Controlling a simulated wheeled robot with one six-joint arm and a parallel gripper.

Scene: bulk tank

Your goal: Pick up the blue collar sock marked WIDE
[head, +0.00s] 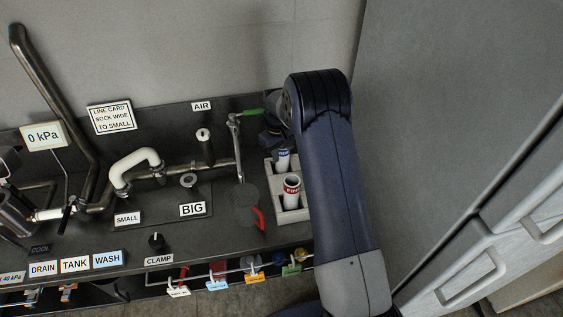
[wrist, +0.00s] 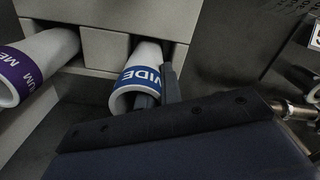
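The blue collar sock is a white tube with a blue band reading WIDE (wrist: 138,78). It sits in a slot of the grey rack, and its blue band also shows in the head view (head: 283,154). My gripper (wrist: 158,92) is at its open mouth. One grey finger appears inside the mouth and the other lies against the outside of its right wall, with the wall pinched between them.
The grey rack (head: 305,213) also holds a red-banded sock (head: 292,187). A purple-banded sock (wrist: 35,68) shows in the wrist view. A green-handled valve (head: 252,112) and a red lever (head: 259,218) are close left of the rack.

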